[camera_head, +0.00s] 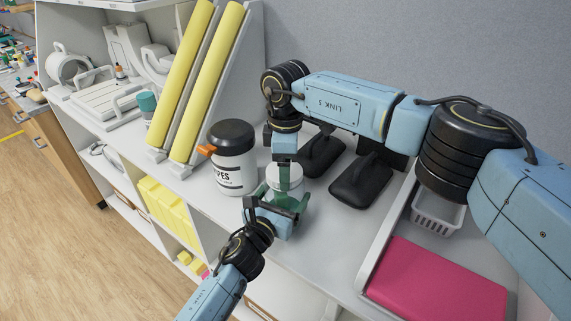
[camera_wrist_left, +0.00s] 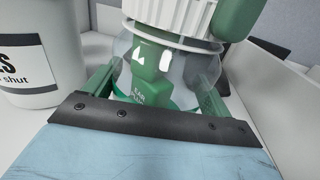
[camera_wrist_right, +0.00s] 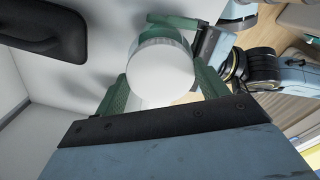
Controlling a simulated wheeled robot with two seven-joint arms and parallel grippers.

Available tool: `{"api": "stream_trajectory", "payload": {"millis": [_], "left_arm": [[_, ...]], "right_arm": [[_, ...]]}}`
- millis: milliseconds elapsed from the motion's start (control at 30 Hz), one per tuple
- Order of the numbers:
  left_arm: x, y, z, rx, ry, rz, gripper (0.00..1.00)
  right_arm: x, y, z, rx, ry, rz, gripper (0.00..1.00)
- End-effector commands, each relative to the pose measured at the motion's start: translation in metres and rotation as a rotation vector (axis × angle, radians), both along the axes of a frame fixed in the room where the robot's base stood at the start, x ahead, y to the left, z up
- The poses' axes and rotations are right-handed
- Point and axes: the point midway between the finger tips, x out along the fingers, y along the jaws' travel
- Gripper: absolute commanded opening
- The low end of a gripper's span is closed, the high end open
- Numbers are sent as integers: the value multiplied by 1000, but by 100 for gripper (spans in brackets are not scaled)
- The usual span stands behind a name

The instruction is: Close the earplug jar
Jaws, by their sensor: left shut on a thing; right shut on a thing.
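The earplug jar (camera_wrist_left: 170,72) is clear, with a green label, and stands upright on the shelf top. Its white ribbed lid (camera_head: 287,176) is at the jar's mouth; I cannot tell whether it is fully seated. The lid's round white top (camera_wrist_right: 162,78) fills the space between my right fingers in the right wrist view. My left gripper (camera_head: 284,212) is shut on the jar body from the front, with green fingers on both sides. My right gripper (camera_head: 285,172) reaches down from above and is shut on the lid. The fingers partly hide the jar.
A white wipes canister (camera_head: 232,168) with a black top and orange tab stands close to the left of the jar. Black pads (camera_head: 358,184) lie behind it. A pink pad (camera_head: 435,285) in a tray and a white basket (camera_head: 436,212) are at the right.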

Motion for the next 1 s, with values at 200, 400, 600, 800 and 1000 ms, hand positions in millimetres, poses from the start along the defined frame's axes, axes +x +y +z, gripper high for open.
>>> {"api": "stream_trajectory", "payload": {"millis": [200, 400, 600, 800, 1000], "left_arm": [[0, 1, -1, 2, 2, 2, 20], [0, 1, -2, 2, 4, 2, 20], [0, 1, -2, 2, 4, 2, 20], [0, 1, -2, 2, 4, 2, 20], [0, 1, -2, 3, 3, 1, 20]], "right_arm": [[0, 0, 1, 1, -2, -284, 52], [0, 0, 1, 1, -1, -346, 52], [0, 0, 1, 1, -1, -344, 52], [-1, 0, 1, 0, -1, -342, 94], [-1, 0, 0, 0, 0, -341, 94]]}}
